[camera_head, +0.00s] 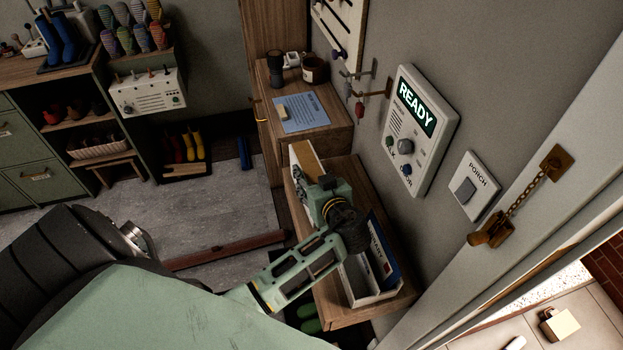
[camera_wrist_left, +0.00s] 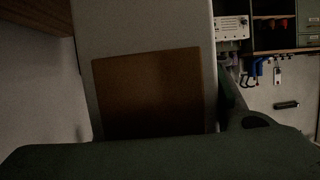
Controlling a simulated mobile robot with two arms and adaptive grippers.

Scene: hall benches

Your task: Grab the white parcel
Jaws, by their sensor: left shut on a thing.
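The white parcel (camera_head: 306,158), a pale box with a tan face, is above the wooden wall shelf in the head view. In the left wrist view the parcel (camera_wrist_left: 150,30) fills the middle, with a brown rectangle on its pale face. My left gripper (camera_head: 324,192) is shut on the parcel; its fingers and wrist hide the parcel's near end. I cannot tell whether the parcel touches the shelf. My right gripper is not in view.
A white tray (camera_head: 350,285) with envelopes stands on the shelf (camera_head: 395,305) under my wrist. A wall panel reading READY (camera_head: 413,150) and a PORCH switch (camera_head: 468,187) are to the right. A wooden cabinet (camera_head: 335,125) bears a blue sheet. The doorway shows a small pale box (camera_head: 562,323).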

